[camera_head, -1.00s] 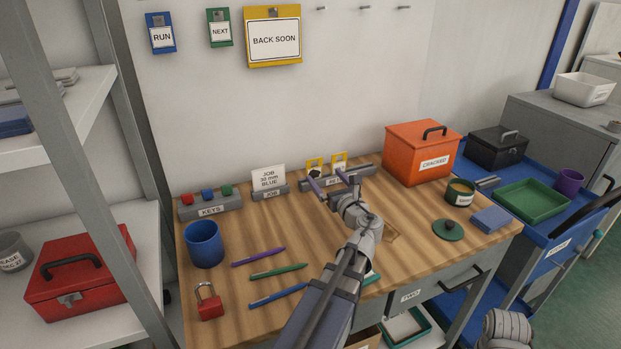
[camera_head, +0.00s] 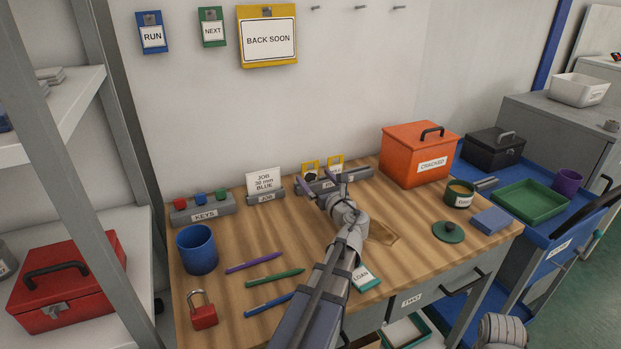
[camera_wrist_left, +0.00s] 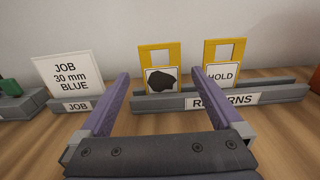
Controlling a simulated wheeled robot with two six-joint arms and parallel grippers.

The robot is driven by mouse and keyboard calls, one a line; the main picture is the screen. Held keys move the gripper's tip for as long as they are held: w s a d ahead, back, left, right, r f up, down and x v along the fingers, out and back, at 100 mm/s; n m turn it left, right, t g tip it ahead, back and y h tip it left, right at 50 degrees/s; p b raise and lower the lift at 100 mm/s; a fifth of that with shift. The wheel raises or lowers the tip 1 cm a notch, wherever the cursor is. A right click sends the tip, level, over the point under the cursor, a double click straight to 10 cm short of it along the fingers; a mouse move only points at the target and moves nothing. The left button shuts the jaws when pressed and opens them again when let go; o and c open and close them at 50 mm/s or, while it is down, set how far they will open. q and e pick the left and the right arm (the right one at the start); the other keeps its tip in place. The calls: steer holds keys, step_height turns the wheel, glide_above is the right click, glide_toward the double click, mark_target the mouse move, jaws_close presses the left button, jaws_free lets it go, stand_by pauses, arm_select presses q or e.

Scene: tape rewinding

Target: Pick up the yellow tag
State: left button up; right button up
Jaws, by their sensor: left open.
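Two yellow tags stand upright side by side in the grey RETURNS rack at the back of the wooden bench. The left yellow tag (camera_head: 310,169) carries a black blot on its white face, clear in the left wrist view (camera_wrist_left: 162,70). The right yellow tag (camera_head: 335,163) reads HOLD in the left wrist view (camera_wrist_left: 222,72). My left gripper (camera_head: 322,183) is open and empty, in front of the rack. In the left wrist view its fingers (camera_wrist_left: 172,80) point at the rack, with the blotted tag between them and HOLD near the right finger. My right gripper is out of view.
The JOB card (camera_head: 265,182) stands left of the RETURNS rack (camera_wrist_left: 280,94). A blue cup (camera_head: 197,252), several pens and a red padlock (camera_head: 203,312) lie front left. A yellow BACK SOON sign (camera_head: 267,65) hangs above.

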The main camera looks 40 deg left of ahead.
mark_target(311, 172)
arm_select(q)
steer(key=x, duration=0.4)
steer(key=shift+w, duration=0.2)
steer(key=c, duration=1.3)
